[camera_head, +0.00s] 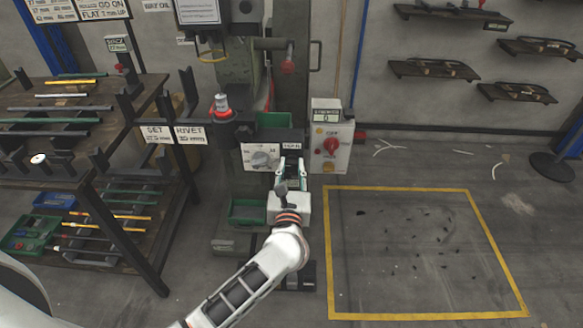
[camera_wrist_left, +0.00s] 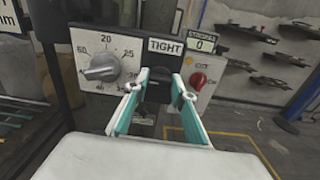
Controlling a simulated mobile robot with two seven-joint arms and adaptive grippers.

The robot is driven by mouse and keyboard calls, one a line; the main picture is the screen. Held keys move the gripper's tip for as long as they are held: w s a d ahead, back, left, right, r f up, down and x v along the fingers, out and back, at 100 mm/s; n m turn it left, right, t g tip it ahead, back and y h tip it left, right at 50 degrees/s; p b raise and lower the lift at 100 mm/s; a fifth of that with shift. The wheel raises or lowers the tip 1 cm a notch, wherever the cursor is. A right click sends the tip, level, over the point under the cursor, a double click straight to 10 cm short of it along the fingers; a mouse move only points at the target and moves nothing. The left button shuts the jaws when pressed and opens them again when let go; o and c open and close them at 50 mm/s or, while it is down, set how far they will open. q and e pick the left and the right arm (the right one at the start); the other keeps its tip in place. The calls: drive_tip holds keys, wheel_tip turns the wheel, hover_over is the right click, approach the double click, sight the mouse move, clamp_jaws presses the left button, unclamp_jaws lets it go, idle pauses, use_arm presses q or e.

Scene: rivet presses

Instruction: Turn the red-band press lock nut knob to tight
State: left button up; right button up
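The press (camera_head: 235,70) stands at the centre, with a red-banded part (camera_head: 221,105) on its front. Its white dial plate (camera_head: 250,149) carries a grey dial (camera_wrist_left: 102,67) with numbers around it. Right of the dial is a TIGHT label (camera_wrist_left: 166,46). Below the label is a dark knob (camera_wrist_left: 159,76), apparently the lock nut knob. My left gripper (camera_head: 290,163) is at the plate; in the left wrist view its open teal-lined fingers (camera_wrist_left: 161,91) stand on either side of the dark knob. I cannot tell whether they touch it. My right gripper is not in view.
A control box (camera_head: 330,140) with a red switch (camera_wrist_left: 197,81) and a counter reading 0 is close on the right. A rack (camera_head: 150,235) of rods stands left. Green bins (camera_head: 247,211) sit below the press. Yellow-marked floor (camera_head: 420,250) lies right.

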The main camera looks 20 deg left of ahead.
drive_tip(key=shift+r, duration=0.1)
use_arm(q)
drive_tip(key=shift+r+m+p, duration=0.25)
drive_tip(key=shift+m+p, duration=0.7)
drive_tip(key=shift+m, duration=0.25)
drive_tip(key=m+p, duration=0.2)
drive_tip(key=m, duration=0.1)
drive_tip(key=shift+m+p, duration=0.3)
drive_tip(key=m+p, duration=0.2)
drive_tip(key=shift+m, duration=0.4)
drive_tip(key=m+p, duration=0.1)
drive_tip(key=m, duration=0.1)
drive_tip(key=shift+f+m+p, duration=0.1)
drive_tip(key=shift+m+p, duration=0.2)
drive_tip(key=shift+p, duration=0.1)
drive_tip(key=m+p, duration=0.3)
drive_tip(key=m, duration=0.2)
drive_tip(key=shift+f, duration=0.15)
drive_tip(key=shift+m, duration=0.6)
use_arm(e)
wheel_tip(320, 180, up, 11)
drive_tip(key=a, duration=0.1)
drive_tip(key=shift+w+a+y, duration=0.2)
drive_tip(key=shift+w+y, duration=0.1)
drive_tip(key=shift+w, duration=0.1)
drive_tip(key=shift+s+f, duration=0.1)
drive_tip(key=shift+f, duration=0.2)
use_arm(q)
drive_tip(key=shift+p, duration=0.3)
